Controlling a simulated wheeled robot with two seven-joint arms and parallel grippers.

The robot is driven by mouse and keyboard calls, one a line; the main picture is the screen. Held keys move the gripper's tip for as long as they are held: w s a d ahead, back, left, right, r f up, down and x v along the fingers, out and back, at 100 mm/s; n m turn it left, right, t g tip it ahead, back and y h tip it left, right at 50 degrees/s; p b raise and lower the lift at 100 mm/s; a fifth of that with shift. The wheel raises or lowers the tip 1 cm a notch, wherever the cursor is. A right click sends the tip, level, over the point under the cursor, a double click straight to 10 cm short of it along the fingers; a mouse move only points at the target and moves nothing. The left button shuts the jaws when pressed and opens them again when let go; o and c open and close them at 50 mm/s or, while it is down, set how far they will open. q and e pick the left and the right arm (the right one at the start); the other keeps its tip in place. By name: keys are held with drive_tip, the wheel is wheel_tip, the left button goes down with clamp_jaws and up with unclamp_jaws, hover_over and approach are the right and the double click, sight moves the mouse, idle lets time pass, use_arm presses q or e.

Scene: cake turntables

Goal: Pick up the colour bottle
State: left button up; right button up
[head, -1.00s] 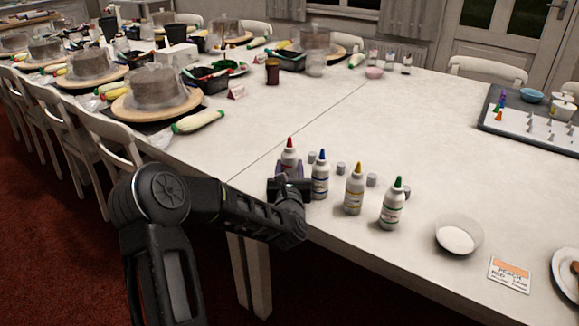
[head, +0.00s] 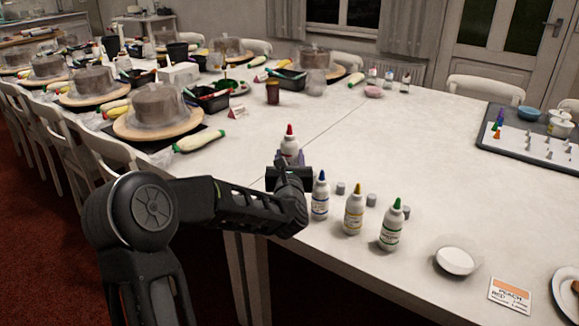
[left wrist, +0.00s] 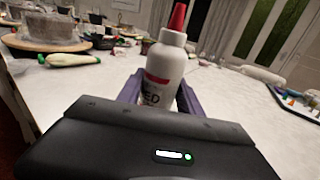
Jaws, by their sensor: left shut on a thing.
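A white bottle with a red pointed cap and a red label band (head: 290,146) is held by my left gripper (head: 290,160). The bottle stands roughly upright and appears raised above the white table (head: 310,95). In the left wrist view the red-capped bottle (left wrist: 164,70) sits between purple fingers, which are shut on its lower body; its label reads partly "ED". A blue-capped bottle (head: 320,199), a yellow-capped bottle (head: 353,212) and a green-capped bottle (head: 390,228) stand in a row to the right of my gripper. My right gripper is not in view.
Small grey pots (head: 372,200) stand behind the bottles. A white dish (head: 456,261) and a peach card (head: 510,294) lie at the right. Covered cakes on turntables (head: 157,119) and a piping bag (head: 199,141) are at the left. The table's middle is clear.

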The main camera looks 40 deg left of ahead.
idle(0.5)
use_arm(q)
drive_tip(key=shift+o, duration=1.3)
drive_tip(key=c, duration=0.3)
